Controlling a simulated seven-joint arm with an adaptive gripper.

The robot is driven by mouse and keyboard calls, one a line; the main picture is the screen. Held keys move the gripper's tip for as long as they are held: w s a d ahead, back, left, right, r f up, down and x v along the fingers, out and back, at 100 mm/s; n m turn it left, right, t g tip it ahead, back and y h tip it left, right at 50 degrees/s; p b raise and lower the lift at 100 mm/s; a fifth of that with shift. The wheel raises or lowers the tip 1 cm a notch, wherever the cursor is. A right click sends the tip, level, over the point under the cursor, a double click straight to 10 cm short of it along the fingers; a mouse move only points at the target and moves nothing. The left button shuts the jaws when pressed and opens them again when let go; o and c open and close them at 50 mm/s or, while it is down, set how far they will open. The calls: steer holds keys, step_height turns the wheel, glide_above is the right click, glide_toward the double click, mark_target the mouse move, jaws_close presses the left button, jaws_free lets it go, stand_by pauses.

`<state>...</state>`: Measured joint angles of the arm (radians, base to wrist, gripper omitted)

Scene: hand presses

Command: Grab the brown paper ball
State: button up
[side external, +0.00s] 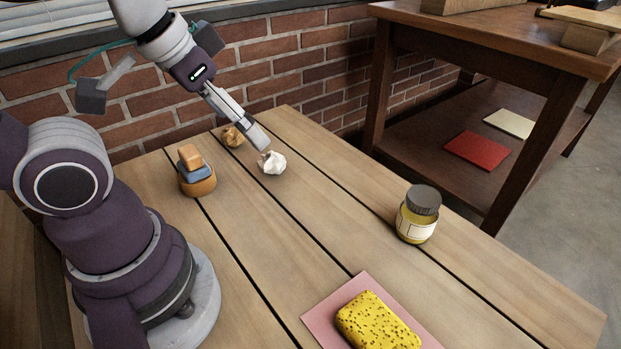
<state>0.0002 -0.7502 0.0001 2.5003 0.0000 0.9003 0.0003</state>
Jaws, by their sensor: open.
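The brown paper ball (232,136) lies on the wooden table near its far edge, crumpled and small. A white paper ball (272,163) lies to its right and nearer the camera. My gripper (262,143) is open and reaches down from the upper left. In the picture its tip is between the two balls, just above and left of the white one and right of the brown one. I cannot tell its exact height or whether it touches either ball. No object shows between its fingers.
A jar with a dark lid (417,222) stands at right. A yellow sponge (377,322) lies on a pink sheet (323,316) in front. The table's middle is clear. A brick wall (300,62) stands behind.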

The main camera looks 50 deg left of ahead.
steer(key=shift+c, duration=1.3)
